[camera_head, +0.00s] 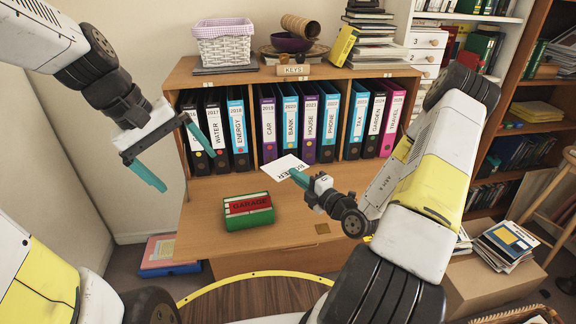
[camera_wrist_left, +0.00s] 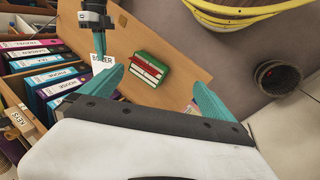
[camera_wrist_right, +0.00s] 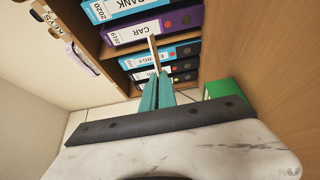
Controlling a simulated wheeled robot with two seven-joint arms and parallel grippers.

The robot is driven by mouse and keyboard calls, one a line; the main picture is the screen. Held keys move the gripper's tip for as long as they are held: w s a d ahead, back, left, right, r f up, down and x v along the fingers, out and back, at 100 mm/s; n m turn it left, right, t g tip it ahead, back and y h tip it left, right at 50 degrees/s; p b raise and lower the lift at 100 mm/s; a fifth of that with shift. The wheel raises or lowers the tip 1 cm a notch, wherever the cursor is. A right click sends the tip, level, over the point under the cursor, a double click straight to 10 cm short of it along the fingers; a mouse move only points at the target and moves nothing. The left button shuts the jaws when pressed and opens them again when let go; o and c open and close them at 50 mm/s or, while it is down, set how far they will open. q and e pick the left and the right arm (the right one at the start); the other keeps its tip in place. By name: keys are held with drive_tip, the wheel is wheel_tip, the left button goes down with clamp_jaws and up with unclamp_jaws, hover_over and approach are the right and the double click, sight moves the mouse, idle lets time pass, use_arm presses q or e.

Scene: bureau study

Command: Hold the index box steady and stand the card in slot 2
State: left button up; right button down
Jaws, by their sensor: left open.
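The index box is a small green box (camera_head: 248,220) on the desk, with a red card marked GARAGE (camera_head: 249,204) standing in it. It shows between the left fingers in the left wrist view (camera_wrist_left: 147,75). I cannot make out its slots. My left gripper (camera_head: 188,171) is open and empty, above and to the left of the box. My right gripper (camera_head: 299,178) is shut on a white card (camera_head: 284,166) with lettering partly hidden by the fingers. It holds the card above the desk, right of and behind the box. The card shows edge-on in the right wrist view (camera_wrist_right: 154,52).
A row of labelled binders (camera_head: 290,125) stands in the shelf unit behind. A white basket (camera_head: 224,47), a purple bowl (camera_head: 290,43) and a KEYS block (camera_head: 292,70) sit on top. The desk surface (camera_head: 205,205) around the box is clear.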

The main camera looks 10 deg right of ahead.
use_arm(q)
drive_tip(key=w+d+f+n+g+h, duration=0.1)
drive_tip(key=w+f+n+g+h, duration=0.2)
drive_tip(key=w+f+n+h, duration=0.55)
drive_tip(key=n+t+h, duration=0.1)
drive_tip(key=n+h, duration=0.1)
drive_tip(key=n, duration=0.4)
approach(245, 212)
drive_tip(key=w+f, duration=0.2)
drive_tip(key=w, duration=0.1)
drive_tip(key=shift+f+m, duration=0.2)
drive_tip(key=shift+m, duration=0.05)
drive_tip(key=shift+d+f, duration=0.2)
drive_tip(key=shift+d, duration=0.05)
drive_tip(key=shift+x, duration=4.7)
drive_tip(key=shift+f, duration=0.15)
drive_tip(key=shift+c, duration=0.2)
drive_tip(key=c, duration=0.8)
